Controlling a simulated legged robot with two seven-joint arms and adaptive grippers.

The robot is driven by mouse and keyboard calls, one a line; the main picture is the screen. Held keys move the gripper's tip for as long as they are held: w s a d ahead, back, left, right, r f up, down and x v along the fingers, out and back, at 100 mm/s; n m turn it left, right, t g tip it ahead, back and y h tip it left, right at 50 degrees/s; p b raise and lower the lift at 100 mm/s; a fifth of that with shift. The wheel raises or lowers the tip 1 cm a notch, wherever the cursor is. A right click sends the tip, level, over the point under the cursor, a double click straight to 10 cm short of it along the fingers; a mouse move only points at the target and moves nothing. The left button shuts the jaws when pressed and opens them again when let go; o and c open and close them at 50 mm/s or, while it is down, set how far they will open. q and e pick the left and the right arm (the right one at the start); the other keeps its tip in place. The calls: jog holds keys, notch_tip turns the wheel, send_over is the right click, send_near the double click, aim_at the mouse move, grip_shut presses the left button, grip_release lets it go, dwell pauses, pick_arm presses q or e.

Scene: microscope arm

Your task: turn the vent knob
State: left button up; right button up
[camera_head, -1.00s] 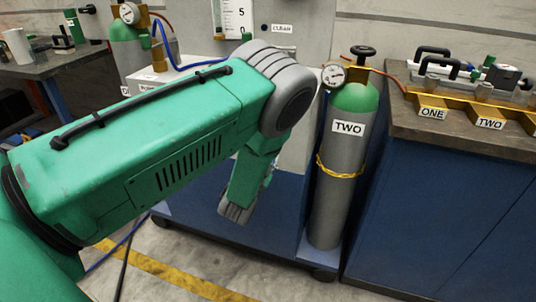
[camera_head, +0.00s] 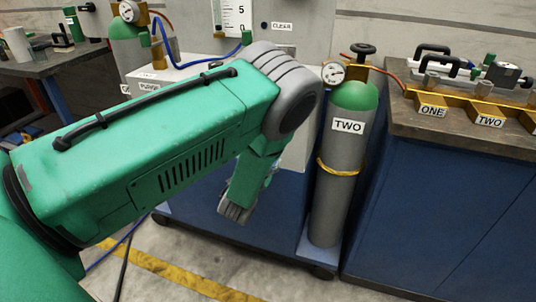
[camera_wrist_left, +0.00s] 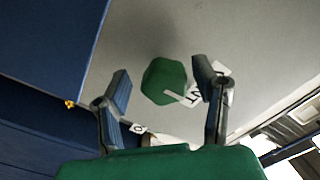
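A green faceted knob (camera_wrist_left: 163,82) stands on a pale grey panel face (camera_wrist_left: 190,35) in the left wrist view. My left gripper (camera_wrist_left: 161,83) is open, with one finger on each side of the knob in the picture. Gaps show between the knob and both fingers, and I see no contact. A white label (camera_wrist_left: 190,97) beside the knob is partly covered by the right-hand finger, so I cannot read it whole. In the head view my green left arm crosses in front of the cart, and I cannot make out the knob. My right gripper is not in view.
A grey gas cylinder marked TWO (camera_head: 327,190) with a gauge (camera_head: 333,73) stands close right of my arm. A workbench (camera_head: 450,140) with a brass manifold is at the right. Blue hoses (camera_head: 195,66) run behind my arm. Another table (camera_head: 55,66) is at the left.

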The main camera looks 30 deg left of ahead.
pick_arm(q)
jog(key=shift+s, duration=0.1)
jog(key=v, duration=1.1)
jog(key=shift+s+d, duration=0.2)
jog(key=shift+s, duration=0.15)
jog(key=shift+f, duration=0.1)
jog(key=s+f+n+g+p, duration=0.1)
jog(key=s+f+n+g, duration=0.1)
jog(key=s+f+g, duration=0.35)
jog(key=s+d+f+n+g+h+p, duration=0.1)
jog(key=s+g, duration=0.4)
jog(key=s, duration=0.6)
jog(key=s+d+f+n+g+h+p, duration=0.1)
jog(key=s+d+f+g, duration=0.4)
jog(key=s, duration=0.6)
jog(key=shift+n+g+h+p, duration=0.4)
jog(key=shift+n+g+h, duration=0.25)
jog(key=shift+n+h, duration=0.3)
jog(key=shift+s, duration=0.1)
